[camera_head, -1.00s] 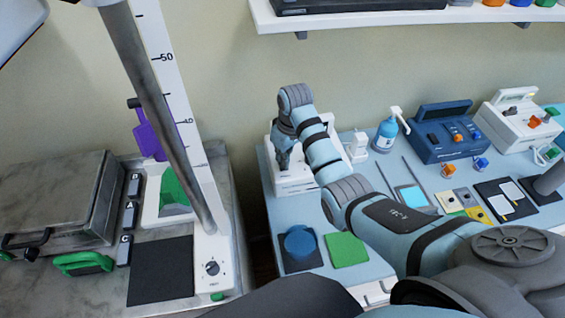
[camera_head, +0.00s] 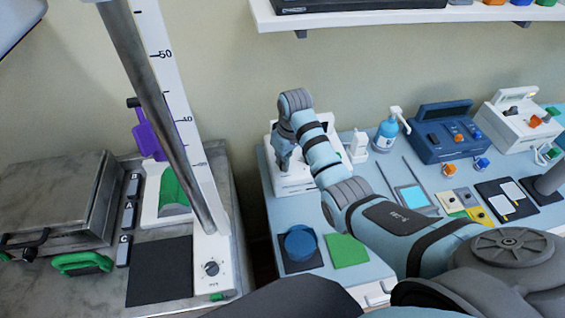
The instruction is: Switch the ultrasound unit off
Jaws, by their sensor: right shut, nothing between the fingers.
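A white unit (camera_head: 308,180) stands at the back left corner of the pale blue table; I take it to be the ultrasound unit, but no label is readable. My right arm reaches across the table from the lower right. My right gripper (camera_head: 283,166) points down at the unit's front, shut and empty. The gripper and wrist hide much of the unit's face, including any switch there. I cannot tell whether the fingertips touch it. My left gripper is not in view.
A white holder (camera_head: 358,146) and a blue pump bottle (camera_head: 386,135) stand right of the unit. A dark blue device (camera_head: 450,138) and another white device (camera_head: 520,122) are farther right. A blue round pot (camera_head: 299,243) and green pad (camera_head: 347,251) lie in front.

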